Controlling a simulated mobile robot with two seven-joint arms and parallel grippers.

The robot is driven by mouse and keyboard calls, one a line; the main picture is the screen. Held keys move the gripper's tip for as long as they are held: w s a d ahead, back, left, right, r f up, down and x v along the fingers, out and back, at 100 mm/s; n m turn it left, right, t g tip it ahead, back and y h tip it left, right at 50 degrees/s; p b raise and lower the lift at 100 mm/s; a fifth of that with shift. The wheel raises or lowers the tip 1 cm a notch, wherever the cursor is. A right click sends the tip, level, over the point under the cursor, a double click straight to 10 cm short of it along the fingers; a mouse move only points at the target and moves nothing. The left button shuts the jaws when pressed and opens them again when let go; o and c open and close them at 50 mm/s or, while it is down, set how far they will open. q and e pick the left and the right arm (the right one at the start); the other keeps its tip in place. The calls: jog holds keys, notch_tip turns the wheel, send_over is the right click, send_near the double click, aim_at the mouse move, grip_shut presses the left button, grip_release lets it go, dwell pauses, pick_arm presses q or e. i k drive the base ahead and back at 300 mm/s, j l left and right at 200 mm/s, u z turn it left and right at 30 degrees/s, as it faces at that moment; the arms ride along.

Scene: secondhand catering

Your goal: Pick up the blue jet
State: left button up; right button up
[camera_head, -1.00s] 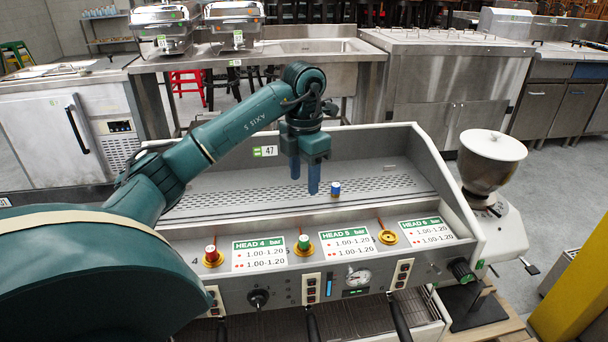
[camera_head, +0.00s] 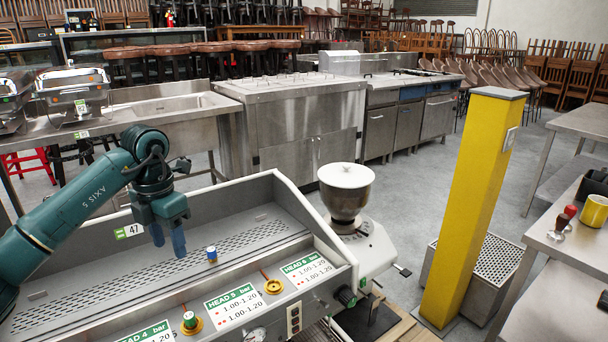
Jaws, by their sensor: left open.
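The blue jet (camera_head: 212,253) is a small blue piece with a pale top. It stands on the perforated grey tray (camera_head: 262,231) on top of the coffee machine. My left gripper (camera_head: 168,243) points down just left of the blue jet, its blue fingers apart and empty. It looks apart from the jet. My right gripper is not in view.
A green-topped jet (camera_head: 190,319) sits in a brass holder at the Head 5 card (camera_head: 235,304). An empty brass holder (camera_head: 273,286) lies beside the Head 6 card (camera_head: 307,268). A grinder (camera_head: 345,190) and a yellow post (camera_head: 470,205) stand to the right.

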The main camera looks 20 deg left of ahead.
aim_at(212, 253)
jog(key=k, duration=1)
